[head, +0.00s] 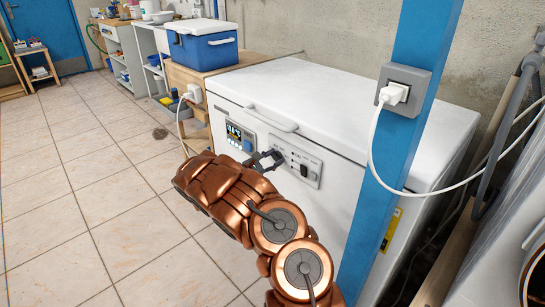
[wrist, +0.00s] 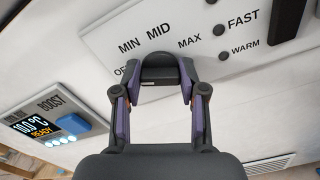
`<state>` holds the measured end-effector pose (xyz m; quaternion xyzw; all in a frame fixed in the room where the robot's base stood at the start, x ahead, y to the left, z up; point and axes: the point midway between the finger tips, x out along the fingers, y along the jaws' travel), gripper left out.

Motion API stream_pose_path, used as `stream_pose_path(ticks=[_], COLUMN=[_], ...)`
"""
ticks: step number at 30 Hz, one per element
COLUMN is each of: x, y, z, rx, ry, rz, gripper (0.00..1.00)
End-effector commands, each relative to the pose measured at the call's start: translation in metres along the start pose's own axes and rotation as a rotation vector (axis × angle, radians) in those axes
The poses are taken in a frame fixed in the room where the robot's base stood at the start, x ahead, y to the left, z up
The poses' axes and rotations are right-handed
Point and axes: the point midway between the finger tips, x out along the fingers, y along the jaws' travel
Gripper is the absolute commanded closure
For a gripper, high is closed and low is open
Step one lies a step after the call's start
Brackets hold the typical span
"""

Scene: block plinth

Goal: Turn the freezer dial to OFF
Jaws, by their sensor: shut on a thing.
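The white chest freezer (head: 300,88) stands against the wall, with a control panel (head: 314,175) on its front. My gripper (head: 267,158) is at the left part of this panel. In the wrist view my gripper (wrist: 159,72) has its two fingers on either side of the dark freezer dial (wrist: 159,66), shut on it. The labels MIN, MID and MAX show around the dial; the left label reads "OF", its end hidden by the gripper. The dial's pointer cannot be made out.
A display unit (head: 240,136) with a blue BOOST button (wrist: 77,122) is left of the dial and reads READY. FAST and WARM lamps and a dark switch (wrist: 287,20) are to the right. A blue post (head: 409,95) with a plugged socket stands close at right.

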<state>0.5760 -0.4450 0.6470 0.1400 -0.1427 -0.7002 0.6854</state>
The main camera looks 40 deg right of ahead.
Motion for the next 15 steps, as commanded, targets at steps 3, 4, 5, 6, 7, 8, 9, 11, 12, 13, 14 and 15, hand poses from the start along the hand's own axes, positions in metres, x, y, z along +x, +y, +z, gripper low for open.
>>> stream_pose_path(ticks=[3, 4, 5, 6, 7, 8, 9, 11, 12, 13, 14, 15], x=[0.004, 0.004, 0.004, 0.0041, 0.0041, 0.0041, 0.0041, 0.0042, 0.0042, 0.0043, 0.0043, 0.0043], y=[-0.0005, -0.0004, -0.0005, -0.0004, -0.0004, -0.0005, -0.0004, -0.0004, -0.0003, -0.0004, -0.0003, -0.0003], z=[0.0044, 0.0044, 0.0044, 0.0044, 0.0043, 0.0044, 0.0044, 0.0045, 0.0045, 0.0046, 0.0046, 0.0046], rx=[-0.019, -0.023, -0.026, -0.029, -0.031, -0.032, -0.032, -0.033, -0.033, -0.033, -0.033, -0.033], ry=[-0.007, -0.007, -0.007, -0.007, -0.007, -0.008, -0.008, -0.008, -0.008, -0.008, -0.008, -0.009], rz=[-0.004, -0.004, -0.004, -0.004, -0.004, -0.004, -0.004, -0.004, -0.004, -0.004, -0.003, -0.003], gripper=[0.93, 0.93, 0.93, 0.93, 0.93, 0.93, 0.93, 0.93, 0.93, 0.93, 0.93, 0.93])
